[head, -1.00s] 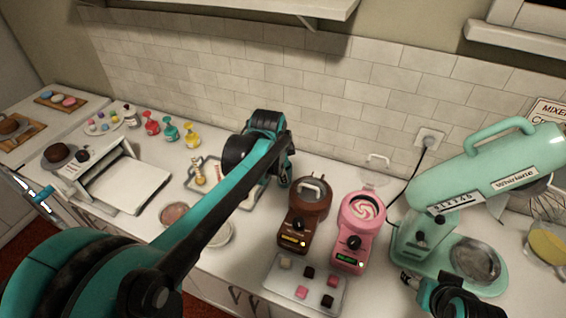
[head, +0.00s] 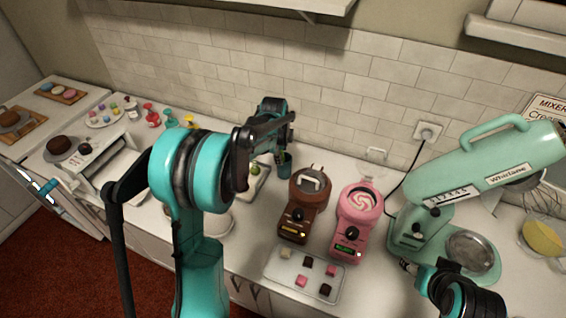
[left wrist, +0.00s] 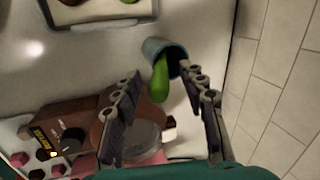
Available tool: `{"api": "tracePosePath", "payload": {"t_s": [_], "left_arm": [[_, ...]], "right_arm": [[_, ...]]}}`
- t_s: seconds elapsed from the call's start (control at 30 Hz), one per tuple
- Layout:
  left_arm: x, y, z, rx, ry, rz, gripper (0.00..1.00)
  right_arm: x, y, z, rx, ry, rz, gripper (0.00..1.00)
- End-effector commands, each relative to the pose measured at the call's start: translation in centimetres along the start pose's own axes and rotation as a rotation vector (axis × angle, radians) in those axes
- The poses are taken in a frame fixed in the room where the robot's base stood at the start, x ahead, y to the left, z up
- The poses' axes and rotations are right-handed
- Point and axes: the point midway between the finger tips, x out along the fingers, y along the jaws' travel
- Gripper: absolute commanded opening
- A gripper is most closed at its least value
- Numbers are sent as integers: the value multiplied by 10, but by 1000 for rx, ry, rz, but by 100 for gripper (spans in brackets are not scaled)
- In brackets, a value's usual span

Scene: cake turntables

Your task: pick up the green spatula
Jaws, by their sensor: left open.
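The green spatula (left wrist: 160,82) shows in the left wrist view as a rounded green end sticking out of a teal cup (left wrist: 156,46); its lower part is hidden inside the cup. In the head view the cup (head: 285,168) stands near the back wall, left of the brown machine. My left gripper (left wrist: 164,76) is open, its two fingers spread on either side of the green end in the picture, with nothing held. I cannot tell how far below the fingertips it is. My right gripper (head: 408,267) is by the mint mixer's base, its fingers too small to read.
A brown machine (head: 296,222) and a pink machine (head: 345,240) stand right of the cup. A tray of small cubes (head: 285,283) lies in front. A mint mixer (head: 460,180) stands at right. A framed tray (left wrist: 90,17) lies beside the cup; the tiled wall is close.

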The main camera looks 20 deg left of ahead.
Motion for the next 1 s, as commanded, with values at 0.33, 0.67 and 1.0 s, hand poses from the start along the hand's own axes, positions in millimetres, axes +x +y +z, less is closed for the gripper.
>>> {"api": "tracePosePath", "payload": {"t_s": [0.33,0.67,1.0], "left_arm": [[12,0,0,-1,0,0,42],[11,0,0,-1,0,1,0],[6,-1,0,-1,0,1,0]], "right_arm": [[2,0,1,0,0,0,59],[2,0,1,0,0,0,59],[1,0,0,0,0,0,59]]}}
